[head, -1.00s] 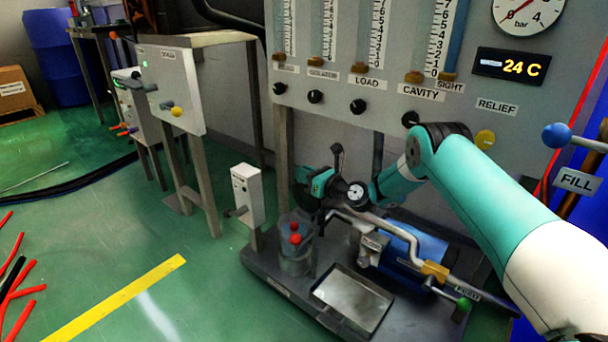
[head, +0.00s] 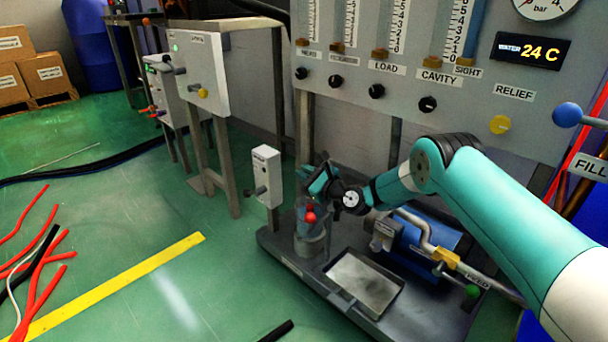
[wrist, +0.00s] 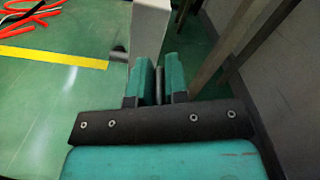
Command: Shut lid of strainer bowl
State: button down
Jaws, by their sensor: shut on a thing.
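The strainer bowl (head: 311,240) is a clear, greyish cylinder on the dark base tray, with a red knob (head: 310,217) at its upper front. My gripper (head: 314,182) is directly above the bowl, close to its top. In the wrist view, the teal fingers (wrist: 159,75) are closed about a thin dark bar (wrist: 159,86). The bar may belong to the lid, but I cannot tell for sure. The lid's plate and its angle are hidden by my gripper in the head view.
A grey post box (head: 266,175) stands just left of the bowl. A blue cylinder with a bent pipe (head: 415,226) lies to the right, and a shallow metal pan (head: 364,283) is in front. The gauge panel (head: 455,115) rises behind. Green floor at left is mostly open.

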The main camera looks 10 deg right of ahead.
jog(key=shift+s+a+f, duration=0.15)
jog(key=shift+s+f, duration=0.1)
jog(key=shift+f, duration=0.3)
jog(key=shift+s+a+f, duration=0.15)
jog(key=shift+s+f, duration=0.05)
jog(key=shift+f, duration=0.3)
jog(key=shift+a, duration=0.15)
jog(key=c, duration=1.2)
grip_release()
jog(key=shift+a, duration=0.15)
jog(key=shift+r, duration=0.15)
